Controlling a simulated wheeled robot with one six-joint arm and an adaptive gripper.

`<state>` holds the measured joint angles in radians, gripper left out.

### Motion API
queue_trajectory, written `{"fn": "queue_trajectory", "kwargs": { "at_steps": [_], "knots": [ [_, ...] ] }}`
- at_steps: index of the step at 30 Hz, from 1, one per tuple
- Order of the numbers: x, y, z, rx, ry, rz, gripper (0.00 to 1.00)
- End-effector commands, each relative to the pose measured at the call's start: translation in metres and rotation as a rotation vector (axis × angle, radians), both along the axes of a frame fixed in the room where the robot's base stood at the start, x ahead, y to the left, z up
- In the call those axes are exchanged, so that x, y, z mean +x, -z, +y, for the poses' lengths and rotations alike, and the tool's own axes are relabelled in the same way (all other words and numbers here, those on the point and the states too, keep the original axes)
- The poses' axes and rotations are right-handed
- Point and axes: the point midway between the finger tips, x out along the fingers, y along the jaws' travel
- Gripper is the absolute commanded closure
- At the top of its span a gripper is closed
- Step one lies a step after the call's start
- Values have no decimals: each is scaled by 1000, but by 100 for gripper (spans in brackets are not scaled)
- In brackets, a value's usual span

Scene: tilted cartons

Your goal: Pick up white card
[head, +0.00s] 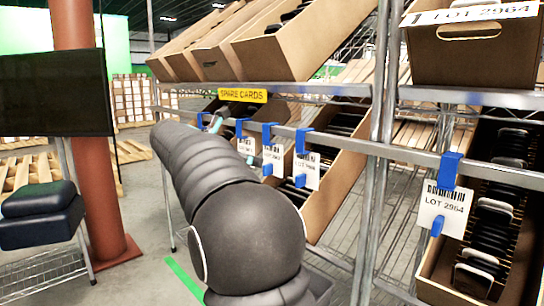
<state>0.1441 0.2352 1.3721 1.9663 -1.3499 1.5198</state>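Several white cards with barcodes hang from blue clips along the shelf rail. One white card (306,170) hangs in the middle, with others to its left (273,158) and farther left (247,146). A larger white card (444,210) reading LOT 2964 hangs at the right. My gripper (209,122) is at the far end of my dark arm, near the rail's left end below the yellow SPARE CARDS label (242,95). Only small teal tips show; my arm hides the rest. I cannot tell whether it is open or holds anything.
Tilted cartons fill the rack above (305,45) and below the rail, including one at the right (520,250) holding dark items. A metal post (375,150) stands between the bays. A rust-red column (85,120) and dark screen (55,93) stand left.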

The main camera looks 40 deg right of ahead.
Motion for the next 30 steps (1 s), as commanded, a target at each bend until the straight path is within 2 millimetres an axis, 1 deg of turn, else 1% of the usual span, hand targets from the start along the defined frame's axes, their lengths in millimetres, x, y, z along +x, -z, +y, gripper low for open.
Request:
{"fn": "queue_trajectory", "kwargs": {
  "at_steps": [1,6,16,21,24,27,30],
  "knots": [
    [0,5,-10,0,3,1,0],
    [2,14,-33,0,2,2,0],
    [2,22,-50,-1,2,2,0],
    [3,34,-71,-1,4,4,0],
    [4,38,-83,-1,4,3,0],
    [5,40,-88,-1,1,1,0],
    [5,40,-88,-1,1,1,0]
  ]
}}
